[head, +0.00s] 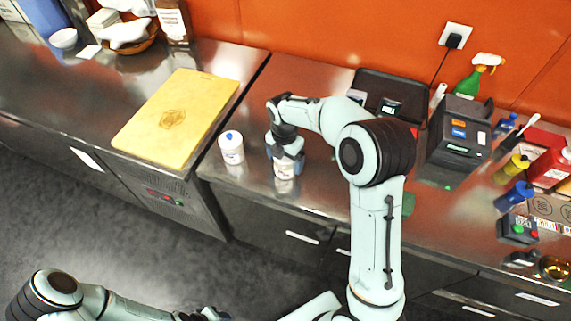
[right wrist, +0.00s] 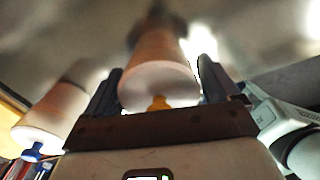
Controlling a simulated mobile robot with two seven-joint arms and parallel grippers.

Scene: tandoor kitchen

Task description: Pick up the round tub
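A small white round tub (head: 284,169) with a yellowish mark stands on the steel counter near its front edge, its upper part hidden by my right gripper. My right gripper (head: 285,155) points down over it. In the right wrist view the pale tub (right wrist: 160,82) with an orange tip lies between the two fingers of the right gripper (right wrist: 165,90). A narrow bright gap shows between the tub and the right-hand finger, so the gripper looks open around it. My left arm shows at the bottom left of the head view; its gripper is not clearly visible.
A similar white container with a blue top (head: 231,147) stands just left, and also shows in the right wrist view (right wrist: 52,118). A yellow cutting board (head: 178,118) lies further left. A black machine (head: 459,135), a green spray bottle (head: 468,84) and several bottles crowd the right.

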